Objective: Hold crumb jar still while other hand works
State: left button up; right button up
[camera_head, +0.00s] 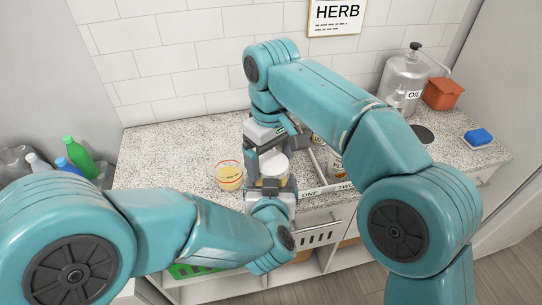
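A jar with a white top and yellowish contents (276,170) stands on the speckled counter, in the middle of the view; no label on it can be read. My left gripper (271,184) is at its near side, low against the jar. My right gripper (262,154) comes down from above at the jar's upper left. The two grippers and the jar overlap closely, so finger gaps and contact are hidden. A clear round container with a red rim and yellowish contents (229,177) stands just left of the grippers.
A divided tray marked ONE and TWO (322,190) holds small jars right of the grippers. A metal oil can (402,80), an orange box (443,93) and a blue sponge (478,137) stand farther right. Bottles (80,157) are at left. The counter's back left is clear.

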jog(key=shift+o, duration=0.3)
notch_tip(320, 180, up, 4)
jog(key=shift+r, duration=0.2)
jog(key=shift+c, duration=0.4)
jog(key=r+m, duration=0.1)
jog(key=d+r+m, duration=0.1)
jog(key=m, duration=0.1)
jog(key=r+m, duration=0.1)
jog(key=shift+s+d+r, duration=0.15)
jog(key=shift+s+r, duration=0.1)
jog(key=shift+r+m, duration=0.3)
jog(key=shift+m, duration=0.3)
jog(key=shift+w+a+r, duration=0.1)
jog(key=shift+a, duration=0.2)
jog(key=shift+w+a+f, duration=0.25)
jog(key=shift+a+f, duration=0.15)
jog(key=shift+f, duration=0.1)
jog(key=shift+s+d+f, duration=0.1)
jog(key=shift+s+f, duration=0.1)
jog(key=shift+f, duration=0.95)
jog(key=shift+w+f, duration=0.1)
jog(key=shift+f, duration=2.6)
